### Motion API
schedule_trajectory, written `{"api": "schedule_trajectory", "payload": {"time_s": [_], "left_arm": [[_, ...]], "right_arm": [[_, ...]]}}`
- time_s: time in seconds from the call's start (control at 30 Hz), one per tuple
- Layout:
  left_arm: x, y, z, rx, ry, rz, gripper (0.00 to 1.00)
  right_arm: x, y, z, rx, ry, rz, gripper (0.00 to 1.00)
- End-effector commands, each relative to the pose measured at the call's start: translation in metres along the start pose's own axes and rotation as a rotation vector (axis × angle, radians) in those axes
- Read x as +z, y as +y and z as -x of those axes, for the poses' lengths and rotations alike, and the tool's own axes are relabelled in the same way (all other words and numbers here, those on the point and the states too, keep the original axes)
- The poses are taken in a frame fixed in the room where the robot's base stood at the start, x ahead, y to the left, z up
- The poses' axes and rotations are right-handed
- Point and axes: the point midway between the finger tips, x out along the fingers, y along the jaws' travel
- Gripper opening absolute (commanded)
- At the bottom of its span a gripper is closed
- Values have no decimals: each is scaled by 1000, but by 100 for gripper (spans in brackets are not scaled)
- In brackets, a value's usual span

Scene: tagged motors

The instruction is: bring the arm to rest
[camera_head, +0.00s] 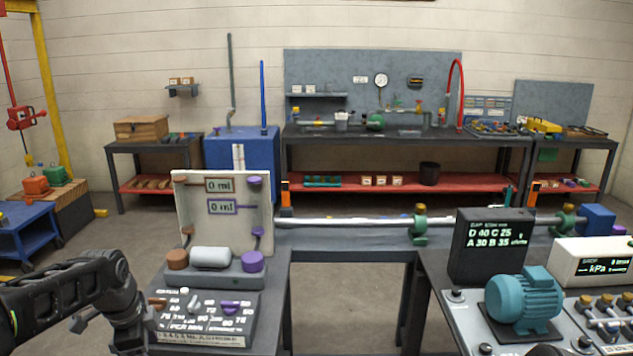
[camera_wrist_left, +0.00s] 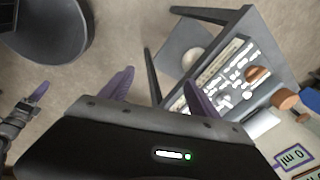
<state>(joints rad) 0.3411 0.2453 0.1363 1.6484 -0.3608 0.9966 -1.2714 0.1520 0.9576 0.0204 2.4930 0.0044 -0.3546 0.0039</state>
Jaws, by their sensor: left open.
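My left arm (camera_head: 75,300) comes in at the lower left of the head view, bent down at its wrist beside the console. Its fingertips are hidden there. At the left edge of that view is a small dark arm part with a purple tip (camera_wrist_left: 38,92), which looks like my other gripper. Its jaws are too small to read. No right arm shows clearly in the head view.
A console (camera_head: 205,322) with a display board (camera_head: 225,218) stands on a table just right of my left arm. A teal motor (camera_head: 523,300) and a black readout box (camera_head: 490,245) stand at the right. Open floor (camera_head: 345,308) lies between the tables.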

Motion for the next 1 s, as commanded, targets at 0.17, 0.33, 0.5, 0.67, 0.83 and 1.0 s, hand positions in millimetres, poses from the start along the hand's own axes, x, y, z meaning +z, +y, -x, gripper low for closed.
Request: {"api": "schedule_trajectory", "payload": {"time_s": [0.17, 0.33, 0.5, 0.67, 0.83, 1.0], "left_arm": [[-32, -3, -42, -67, 106, 264, 71], [-80, 27, -116, -47, 244, 619, 71], [-128, 118, -206, 77, 333, 1063, 71], [-144, 236, -261, 207, 278, 1359, 71], [-136, 346, -281, 315, 137, 1415, 71], [-130, 402, -284, 388, 39, 1377, 71]], "right_arm": [[0, 0, 0, 0, 0, 0, 36], [0, 0, 0, 0, 0, 0, 36], [0, 0, 0, 0, 0, 0, 36], [0, 0, 0, 0, 0, 0, 36], [0, 0, 0, 0, 0, 0, 36], [0, 0, 0, 0, 0, 0, 36]]}}
